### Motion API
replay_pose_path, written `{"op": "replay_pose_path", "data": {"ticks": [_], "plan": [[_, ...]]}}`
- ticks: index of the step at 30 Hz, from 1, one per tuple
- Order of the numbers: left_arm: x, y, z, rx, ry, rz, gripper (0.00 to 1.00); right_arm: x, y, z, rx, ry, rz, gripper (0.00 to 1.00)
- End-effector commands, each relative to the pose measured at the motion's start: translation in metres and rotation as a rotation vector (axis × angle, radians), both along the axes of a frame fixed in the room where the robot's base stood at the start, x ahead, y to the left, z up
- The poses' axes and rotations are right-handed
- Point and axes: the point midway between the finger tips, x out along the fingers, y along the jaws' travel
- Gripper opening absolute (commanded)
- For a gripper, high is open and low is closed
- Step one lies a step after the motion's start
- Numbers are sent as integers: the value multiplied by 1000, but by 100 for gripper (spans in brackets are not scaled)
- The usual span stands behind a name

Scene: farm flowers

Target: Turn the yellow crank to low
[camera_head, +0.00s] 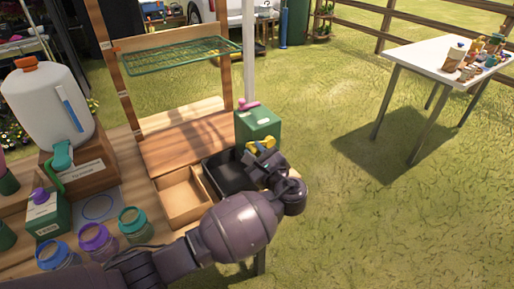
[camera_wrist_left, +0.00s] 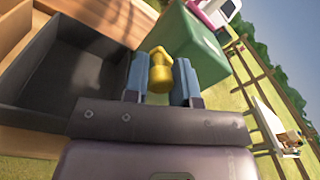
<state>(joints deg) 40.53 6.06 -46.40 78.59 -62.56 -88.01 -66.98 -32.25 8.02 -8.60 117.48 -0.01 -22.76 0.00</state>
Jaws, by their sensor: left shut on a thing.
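The yellow crank (camera_head: 259,144) is on the near side of the green box (camera_head: 258,122) at the right end of the wooden bench. My left gripper (camera_head: 263,156) is at the crank, its arm reaching across from the lower left. In the left wrist view the yellow crank (camera_wrist_left: 159,70) sits between the two blue-grey fingers of my left gripper (camera_wrist_left: 160,82), which is shut on it. The green box (camera_wrist_left: 192,48) is just beyond. The gripper partly hides the crank, and no setting mark is readable. My right gripper is not in view.
A black tray (camera_head: 218,165) and a wooden tray (camera_head: 181,207) lie left of the gripper; the black tray (camera_wrist_left: 48,70) is close in the wrist view. A white jug (camera_head: 45,105) and several jars stand at left. Grass right of the bench is open, with a white table (camera_head: 424,59) beyond.

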Motion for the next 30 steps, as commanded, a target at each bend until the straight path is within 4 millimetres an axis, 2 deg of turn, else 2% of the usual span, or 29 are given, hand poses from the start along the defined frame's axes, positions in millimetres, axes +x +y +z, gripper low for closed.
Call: {"op": "replay_pose_path", "data": {"ticks": [13,30], "plan": [[-3,2,-26,-243,-169,0,0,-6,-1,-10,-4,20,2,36],[-3,1,-31,-315,-226,-1,0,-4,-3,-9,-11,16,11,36]]}}
